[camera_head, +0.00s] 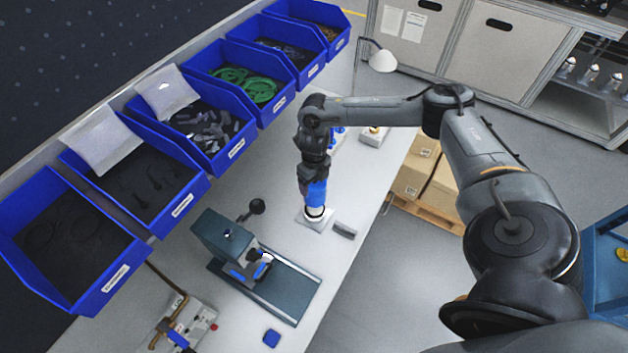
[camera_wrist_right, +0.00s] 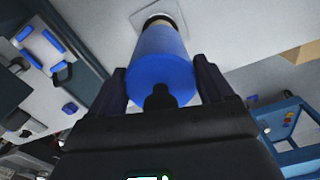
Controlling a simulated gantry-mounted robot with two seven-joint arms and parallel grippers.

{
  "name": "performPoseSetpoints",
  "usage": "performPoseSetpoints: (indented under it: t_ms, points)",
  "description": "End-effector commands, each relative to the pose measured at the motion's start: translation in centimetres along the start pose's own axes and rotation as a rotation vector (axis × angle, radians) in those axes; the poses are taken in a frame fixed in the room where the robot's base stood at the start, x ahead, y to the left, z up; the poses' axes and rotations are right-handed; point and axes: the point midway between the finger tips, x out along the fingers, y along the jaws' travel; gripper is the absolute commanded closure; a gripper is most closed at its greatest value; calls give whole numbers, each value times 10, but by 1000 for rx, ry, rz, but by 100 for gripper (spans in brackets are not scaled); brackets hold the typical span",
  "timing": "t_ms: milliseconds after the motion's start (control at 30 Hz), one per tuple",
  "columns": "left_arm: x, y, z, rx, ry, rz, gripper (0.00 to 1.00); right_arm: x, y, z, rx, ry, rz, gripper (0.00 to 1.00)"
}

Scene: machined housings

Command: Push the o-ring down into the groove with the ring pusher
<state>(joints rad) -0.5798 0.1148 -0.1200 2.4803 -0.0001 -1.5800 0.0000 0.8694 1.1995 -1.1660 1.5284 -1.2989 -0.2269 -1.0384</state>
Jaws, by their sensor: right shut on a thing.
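The ring pusher is a blue cylinder (camera_head: 316,192), upright in the head view. My right gripper (camera_head: 315,178) is shut on its upper part from above. In the right wrist view, the two dark fingers of my right gripper (camera_wrist_right: 163,88) stand on either side of the blue pusher (camera_wrist_right: 160,52). Just below the pusher is a pale round part with a dark band, on a light square plate (camera_head: 312,222) on the bench. I cannot tell whether the pusher touches it. The o-ring and the groove cannot be made out. My left gripper is not in view.
A small grey block (camera_head: 344,230) lies right of the plate. A dark press-like fixture (camera_head: 265,285) stands in front. Blue bins (camera_head: 170,205) line the back of the light bench (camera_head: 345,262). A blue cap (camera_head: 271,338) lies near the front.

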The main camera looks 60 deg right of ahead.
Motion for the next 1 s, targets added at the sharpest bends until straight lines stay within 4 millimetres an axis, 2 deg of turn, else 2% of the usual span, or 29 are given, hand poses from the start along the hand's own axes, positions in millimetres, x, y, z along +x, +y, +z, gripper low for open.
performPoseSetpoints:
  t_ms: [700,1000]
  points:
    - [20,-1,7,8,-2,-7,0,29,0,0,0,0,0,55]
    - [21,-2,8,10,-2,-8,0,31,0,0,0,-1,1,55]
